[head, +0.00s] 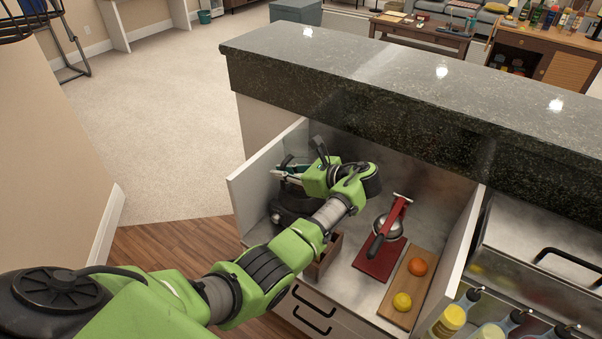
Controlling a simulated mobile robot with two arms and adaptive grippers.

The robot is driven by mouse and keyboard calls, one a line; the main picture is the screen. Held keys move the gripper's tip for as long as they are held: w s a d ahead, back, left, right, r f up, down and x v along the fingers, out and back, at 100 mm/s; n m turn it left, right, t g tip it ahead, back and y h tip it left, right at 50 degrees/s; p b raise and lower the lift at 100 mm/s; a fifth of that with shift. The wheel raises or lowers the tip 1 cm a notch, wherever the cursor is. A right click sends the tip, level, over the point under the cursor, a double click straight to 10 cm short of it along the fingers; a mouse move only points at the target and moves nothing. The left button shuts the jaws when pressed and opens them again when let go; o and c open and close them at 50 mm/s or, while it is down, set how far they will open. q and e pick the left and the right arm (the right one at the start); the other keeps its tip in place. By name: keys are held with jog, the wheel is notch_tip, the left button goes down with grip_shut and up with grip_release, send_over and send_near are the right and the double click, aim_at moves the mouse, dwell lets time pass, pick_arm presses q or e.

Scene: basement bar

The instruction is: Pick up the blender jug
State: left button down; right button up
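My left arm reaches into the open-fronted compartment under the dark stone counter. My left gripper (288,170) is at the compartment's left side, pointing left. Its fingers are small and partly hidden by my own wrist, so I cannot tell whether they are open or shut. A dark appliance (288,203), which looks like the blender's base, stands just below the gripper. A clear, greenish shape at the fingers may be the blender jug, but my gripper hides most of it. I cannot tell whether they touch. My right gripper is not in view.
Right of my wrist are a red press (381,258) and a wooden board (408,287) with an orange (417,267) and a lemon (402,301). A wooden box (328,252) is below my forearm. The counter (400,85) overhangs behind. Bottles (452,318) stand at lower right.

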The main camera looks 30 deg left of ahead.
pick_arm(q)
jog(key=shift+w+r, duration=0.1)
jog(key=shift+r, duration=0.05)
jog(key=shift+r, duration=0.1)
